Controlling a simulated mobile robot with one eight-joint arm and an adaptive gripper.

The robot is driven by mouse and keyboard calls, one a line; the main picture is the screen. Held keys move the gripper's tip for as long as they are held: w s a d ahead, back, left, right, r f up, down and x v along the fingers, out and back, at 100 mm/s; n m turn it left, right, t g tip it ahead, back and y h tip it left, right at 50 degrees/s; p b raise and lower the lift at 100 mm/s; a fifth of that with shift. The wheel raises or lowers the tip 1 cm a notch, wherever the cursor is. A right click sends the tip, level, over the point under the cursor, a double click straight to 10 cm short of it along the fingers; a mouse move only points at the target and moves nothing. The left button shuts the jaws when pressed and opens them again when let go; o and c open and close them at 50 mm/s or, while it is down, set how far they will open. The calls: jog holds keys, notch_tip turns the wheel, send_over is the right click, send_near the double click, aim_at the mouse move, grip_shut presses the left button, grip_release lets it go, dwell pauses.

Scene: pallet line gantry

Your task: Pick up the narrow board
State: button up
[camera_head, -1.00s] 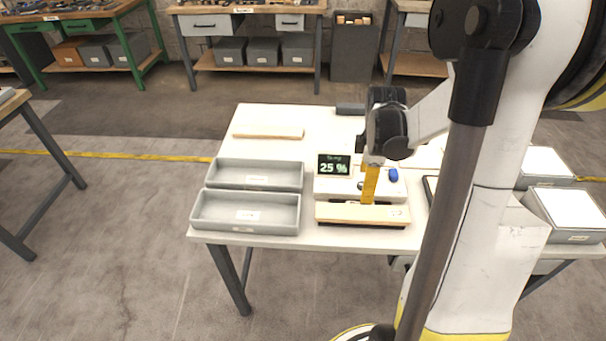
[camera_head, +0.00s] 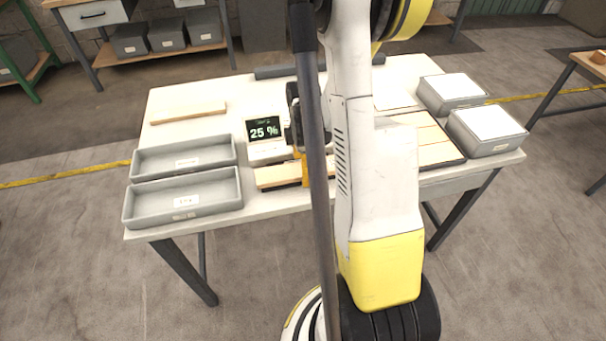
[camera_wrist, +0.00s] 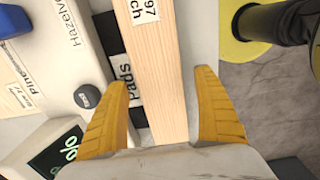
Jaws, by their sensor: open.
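A pale wooden board (camera_head: 277,176) lies on a dark pad strip in front of the moisture meter on the table. In the wrist view the board (camera_wrist: 160,60) runs lengthwise between my fingers, with a white label at its far end. My gripper (camera_wrist: 160,78) is open, one yellow finger on each side of the board, with visible gaps to it. In the head view my gripper (camera_head: 301,168) is over the board, partly hidden by my arm. Another pale board (camera_head: 188,111) lies at the back left. I cannot tell which board is narrower.
The meter screen (camera_head: 263,129) reads 25 %. Two empty grey trays (camera_head: 182,200) (camera_head: 185,158) stand at the left. A dark tray with boards (camera_head: 440,163) and two white-topped grey boxes (camera_head: 488,125) (camera_head: 452,88) are at the right.

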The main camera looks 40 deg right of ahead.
jog(key=c, duration=1.4)
